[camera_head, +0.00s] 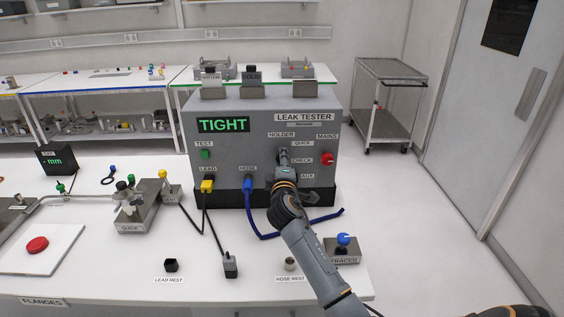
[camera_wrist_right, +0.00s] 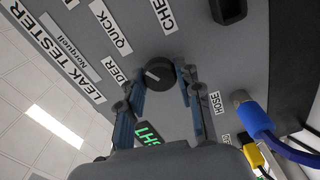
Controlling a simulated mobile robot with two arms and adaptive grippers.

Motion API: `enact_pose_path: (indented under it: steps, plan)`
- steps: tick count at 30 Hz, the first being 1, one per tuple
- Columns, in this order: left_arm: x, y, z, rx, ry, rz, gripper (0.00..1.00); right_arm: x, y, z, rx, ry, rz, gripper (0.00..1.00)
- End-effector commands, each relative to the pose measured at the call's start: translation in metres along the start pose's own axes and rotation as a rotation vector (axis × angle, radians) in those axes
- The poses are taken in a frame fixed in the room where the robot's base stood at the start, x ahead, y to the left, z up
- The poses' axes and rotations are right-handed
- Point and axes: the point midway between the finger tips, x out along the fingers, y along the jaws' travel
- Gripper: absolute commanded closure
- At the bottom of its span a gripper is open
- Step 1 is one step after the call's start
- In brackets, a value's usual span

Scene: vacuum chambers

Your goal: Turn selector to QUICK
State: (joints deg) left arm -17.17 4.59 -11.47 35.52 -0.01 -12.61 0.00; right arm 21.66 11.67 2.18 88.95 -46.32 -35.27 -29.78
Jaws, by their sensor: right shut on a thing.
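The leak tester (camera_head: 262,145) is a grey box on the white bench, with a lit green TIGHT display (camera_head: 223,125). Its black round selector knob (camera_wrist_right: 160,75) has a white mark and sits among the HOLDER, QUICK (camera_wrist_right: 117,40) and CHECK labels. The mark lies on the knob's HOLDER side in the wrist view; its exact setting I cannot tell. My right gripper (camera_head: 283,162) reaches the panel from the front, its two fingers (camera_wrist_right: 163,86) shut on the knob from both sides. The gripper partly hides the selector in the head view. My left gripper is out of view.
A blue hose (camera_head: 262,232) and yellow-plugged lead (camera_head: 207,187) run from the panel's lower edge. The red MAINS button (camera_head: 327,158) is close right of my gripper. The blue-topped TRACER block (camera_head: 342,250) stands beside my forearm.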

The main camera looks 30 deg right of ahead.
Motion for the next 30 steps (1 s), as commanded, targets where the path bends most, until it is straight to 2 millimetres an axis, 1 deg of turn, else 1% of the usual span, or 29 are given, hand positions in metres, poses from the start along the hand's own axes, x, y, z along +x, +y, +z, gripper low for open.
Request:
enact_pose_path:
  steps: [5,6,8,9,17,20,23,26,30]
  plan:
    - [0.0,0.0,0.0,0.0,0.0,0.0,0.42,0.0,-0.001,0.0,-0.001,0.0,-0.001,0.97]
    - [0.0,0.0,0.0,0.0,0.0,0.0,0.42,0.0,-0.001,0.0,-0.001,0.0,-0.001,0.57]
    - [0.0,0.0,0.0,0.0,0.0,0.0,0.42,0.0,-0.001,0.0,-0.001,0.0,-0.001,0.45]
    - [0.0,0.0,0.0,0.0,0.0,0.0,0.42,0.0,-0.001,0.0,-0.001,0.0,-0.001,0.42]
    - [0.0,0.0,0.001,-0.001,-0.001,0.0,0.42,0.0,0.0,0.0,-0.002,0.0,0.0,0.42]
    - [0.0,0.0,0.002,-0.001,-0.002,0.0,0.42,-0.005,-0.001,0.0,-0.002,0.0,-0.001,0.42]
    - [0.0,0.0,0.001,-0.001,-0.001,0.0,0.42,-0.016,-0.001,0.0,-0.001,0.0,-0.001,0.42]
    - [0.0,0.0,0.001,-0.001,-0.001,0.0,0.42,-0.035,-0.002,0.0,-0.002,0.001,-0.002,0.42]
    - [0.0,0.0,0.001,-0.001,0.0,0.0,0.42,-0.067,-0.001,0.0,0.0,0.001,-0.002,0.42]
